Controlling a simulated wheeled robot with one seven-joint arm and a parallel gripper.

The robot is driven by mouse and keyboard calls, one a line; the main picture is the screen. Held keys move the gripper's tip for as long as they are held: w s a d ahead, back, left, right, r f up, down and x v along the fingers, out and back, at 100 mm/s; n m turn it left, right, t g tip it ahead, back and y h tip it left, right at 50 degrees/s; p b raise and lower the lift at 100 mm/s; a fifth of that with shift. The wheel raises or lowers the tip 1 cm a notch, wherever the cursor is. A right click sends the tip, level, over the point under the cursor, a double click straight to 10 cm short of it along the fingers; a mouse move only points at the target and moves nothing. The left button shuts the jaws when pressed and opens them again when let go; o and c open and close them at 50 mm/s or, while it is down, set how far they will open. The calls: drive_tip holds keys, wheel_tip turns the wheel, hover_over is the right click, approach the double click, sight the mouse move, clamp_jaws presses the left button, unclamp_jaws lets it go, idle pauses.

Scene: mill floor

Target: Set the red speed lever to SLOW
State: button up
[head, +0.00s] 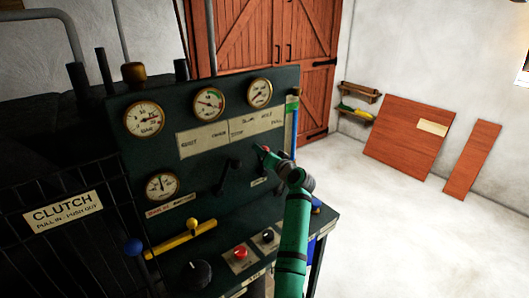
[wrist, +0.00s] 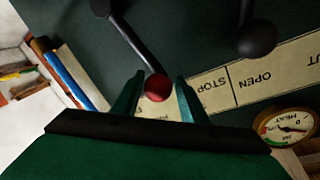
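The red speed lever's knob (wrist: 157,87) sits at the end of a dark rod in the wrist view, in front of the pale label plate's edge. My gripper (wrist: 159,78) is open, with one green finger on each side of the knob and small gaps visible. In the head view the red knob (head: 266,149) shows just beyond my gripper (head: 275,155), at the panel's right.
A second, black-knobbed lever (head: 231,164) stands left of the red one on the dark panel. Below are a yellow handle (head: 182,238), a red button (head: 240,254) and a black dial (head: 193,274). Gauges (head: 209,103) line the top. Open floor (head: 400,240) lies right.

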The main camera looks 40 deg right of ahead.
drive_tip(key=shift+s+d, duration=0.15)
drive_tip(key=shift+s, duration=0.2)
drive_tip(key=f+v, duration=0.1)
drive_tip(key=v, duration=0.9)
drive_tip(key=shift+a+r, duration=0.2)
drive_tip(key=shift+r, duration=0.25)
